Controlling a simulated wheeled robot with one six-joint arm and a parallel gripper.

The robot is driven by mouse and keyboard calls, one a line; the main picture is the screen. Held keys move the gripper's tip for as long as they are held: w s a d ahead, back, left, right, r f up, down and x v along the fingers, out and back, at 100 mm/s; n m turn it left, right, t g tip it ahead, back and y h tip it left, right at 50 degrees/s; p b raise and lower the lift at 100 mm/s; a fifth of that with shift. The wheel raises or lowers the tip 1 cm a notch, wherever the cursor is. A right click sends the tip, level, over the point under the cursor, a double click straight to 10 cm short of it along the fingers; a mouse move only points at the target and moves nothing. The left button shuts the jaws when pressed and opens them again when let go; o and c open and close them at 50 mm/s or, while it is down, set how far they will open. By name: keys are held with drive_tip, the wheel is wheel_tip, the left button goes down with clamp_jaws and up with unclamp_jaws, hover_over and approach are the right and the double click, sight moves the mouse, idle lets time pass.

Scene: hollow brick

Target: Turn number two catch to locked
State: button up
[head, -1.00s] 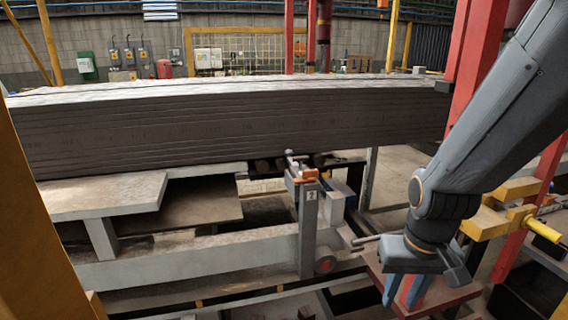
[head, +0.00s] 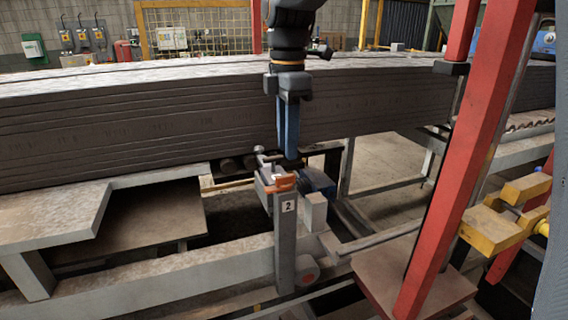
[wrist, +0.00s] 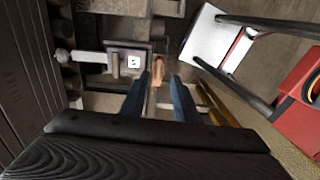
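The number two catch sits on top of a grey post (head: 285,250) that bears a label "2" (head: 289,206). Its orange part (head: 281,184) lies across the post top, with a metal rod and rounded knob (head: 259,150) behind it. I cannot tell the catch's exact setting.
A long stack of dark slabs (head: 150,125) runs close behind the gripper. A red upright (head: 455,170) and yellow clamp-like fittings (head: 500,215) stand to the right. A pale beam (head: 140,265) runs along the left front. A blue part (head: 318,181) sits beside the post.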

sight(285, 175)
drive_tip(key=shift+w+a, duration=0.1)
drive_tip(key=shift+a, duration=0.05)
wheel_tip(285, 175, down, 7)
drive_tip(key=shift+f+p, duration=0.2)
drive_tip(key=shift+p, duration=0.75)
clamp_jaws()
